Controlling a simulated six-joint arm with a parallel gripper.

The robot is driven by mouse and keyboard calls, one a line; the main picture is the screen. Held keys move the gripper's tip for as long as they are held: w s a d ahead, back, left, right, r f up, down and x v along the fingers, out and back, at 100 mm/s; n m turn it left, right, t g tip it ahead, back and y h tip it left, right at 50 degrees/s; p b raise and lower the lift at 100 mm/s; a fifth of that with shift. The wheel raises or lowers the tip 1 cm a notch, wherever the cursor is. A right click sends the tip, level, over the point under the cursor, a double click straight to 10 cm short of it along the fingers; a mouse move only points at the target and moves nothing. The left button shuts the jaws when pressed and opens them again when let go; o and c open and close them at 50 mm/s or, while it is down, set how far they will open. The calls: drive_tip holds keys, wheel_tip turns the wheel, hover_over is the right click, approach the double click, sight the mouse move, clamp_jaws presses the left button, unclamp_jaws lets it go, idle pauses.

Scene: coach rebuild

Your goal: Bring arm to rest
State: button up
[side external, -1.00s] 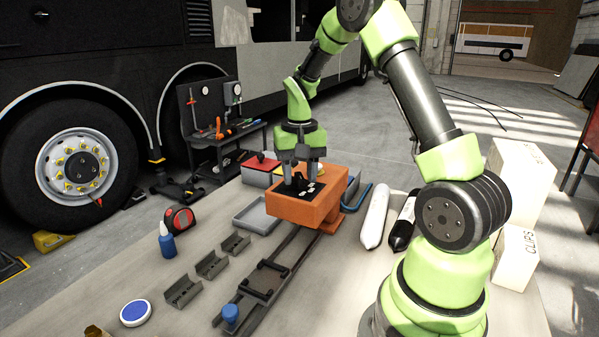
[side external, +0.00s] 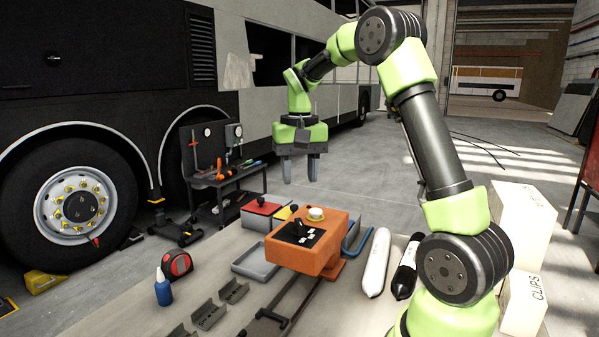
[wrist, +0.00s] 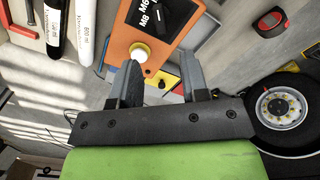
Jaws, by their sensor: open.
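My gripper (side external: 300,170) is open and empty. It hangs in the air above and behind the orange box (side external: 330,252), clear of it. The box has a black panel (side external: 300,232) with small white labels and a white round knob on a yellow base (side external: 316,213) on its top. In the wrist view my two fingers (wrist: 165,85) stand apart with nothing held between them. The orange box (wrist: 122,22) and the white knob (wrist: 140,52) show beyond the left finger.
Around the box are a grey tray (side external: 255,263), a white tube (side external: 376,262), a black tube (side external: 407,268), a tape measure (side external: 178,265) and a blue bottle (side external: 163,288). White cartons (side external: 523,300) stand at the right. A bus wheel (side external: 75,207) and tool cart (side external: 225,170) stand at the left.

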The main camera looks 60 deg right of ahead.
drive_tip(key=s+a+r+n+t, duration=0.35)
drive_tip(key=a+r, duration=0.25)
drive_tip(key=a, duration=0.4)
drive_tip(key=s+a+n+t+y, duration=0.2)
drive_tip(key=s+a+t, duration=0.1)
drive_tip(key=s+a, duration=0.6)
drive_tip(key=shift+s+a+f+t, duration=0.15)
drive_tip(key=shift+s+f+t, duration=0.25)
drive_tip(key=shift+s, duration=0.2)
